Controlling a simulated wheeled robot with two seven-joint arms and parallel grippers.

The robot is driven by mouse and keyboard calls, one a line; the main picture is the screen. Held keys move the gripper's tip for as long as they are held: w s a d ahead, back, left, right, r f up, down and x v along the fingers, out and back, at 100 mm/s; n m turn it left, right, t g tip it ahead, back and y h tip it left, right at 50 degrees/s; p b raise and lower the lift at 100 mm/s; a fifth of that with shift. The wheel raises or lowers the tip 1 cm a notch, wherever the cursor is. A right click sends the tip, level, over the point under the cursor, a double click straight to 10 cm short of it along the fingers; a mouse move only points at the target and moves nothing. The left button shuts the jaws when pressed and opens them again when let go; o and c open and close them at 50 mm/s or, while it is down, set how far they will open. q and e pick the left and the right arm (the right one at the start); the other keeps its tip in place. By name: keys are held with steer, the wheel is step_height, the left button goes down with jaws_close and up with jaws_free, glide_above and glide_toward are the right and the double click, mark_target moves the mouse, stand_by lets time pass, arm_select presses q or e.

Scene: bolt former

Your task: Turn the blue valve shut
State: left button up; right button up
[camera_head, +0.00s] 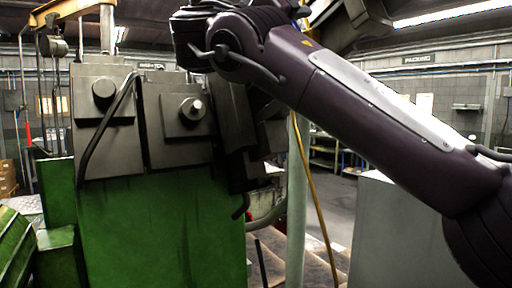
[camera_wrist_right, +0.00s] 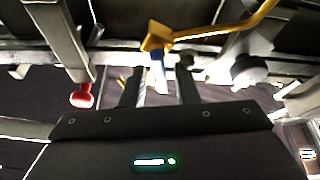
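The blue valve (camera_wrist_right: 158,72) shows in the right wrist view as a narrow blue handle below a yellow fitting (camera_wrist_right: 156,40) on a yellow pipe. My right gripper (camera_wrist_right: 159,88) is open, with its two dark fingers apart. The blue handle appears in the gap between the fingers; I cannot tell whether either finger touches it. In the head view my right arm crosses from the lower right to the upper left, and I cannot make out its fingertips or the blue valve there. My left gripper is not in view.
A red-handled valve (camera_wrist_right: 82,96) hangs left of the fingers. Grey pipes and a round grey fitting (camera_wrist_right: 245,70) lie close around. In the head view a green machine (camera_head: 160,235) fills the left, a grey cabinet (camera_head: 395,235) stands right, and a yellow cable (camera_head: 315,195) hangs between.

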steer(key=shift+s+r+m+h+p, duration=0.15)
steer(key=shift+m+h+p, duration=0.25)
steer(key=shift+m+p, duration=0.45)
steer(key=m+g+h+p, duration=0.1)
steer(key=m+p, duration=0.1)
steer(key=m+g+h+p, duration=0.1)
steer(key=m+p, duration=0.1)
steer(key=m, duration=0.1)
steer(key=d+m+g+h+p, duration=0.1)
steer(key=m+p, duration=0.1)
steer(key=m, duration=0.1)
steer(key=shift+s+r, duration=0.3)
steer(key=shift+s, duration=0.1)
steer(key=f+b+v, duration=0.1)
steer(key=b+v, duration=0.6)
steer(key=v, duration=0.2)
steer(key=w+a+f+n+y, duration=0.1)
steer(key=w+f+n+y, duration=0.2)
steer(key=f, duration=0.6)
steer(key=w+a+f+n+y, duration=0.1)
steer(key=w+f+n+y, duration=0.3)
steer(key=f, duration=0.5)
steer(key=w+f+n+y, duration=0.3)
steer(key=w+f+y, duration=0.1)
steer(key=f, duration=0.6)
steer(key=shift+w+a, duration=0.4)
steer(key=shift+w, duration=0.45)
steer(key=shift+n, duration=0.25)
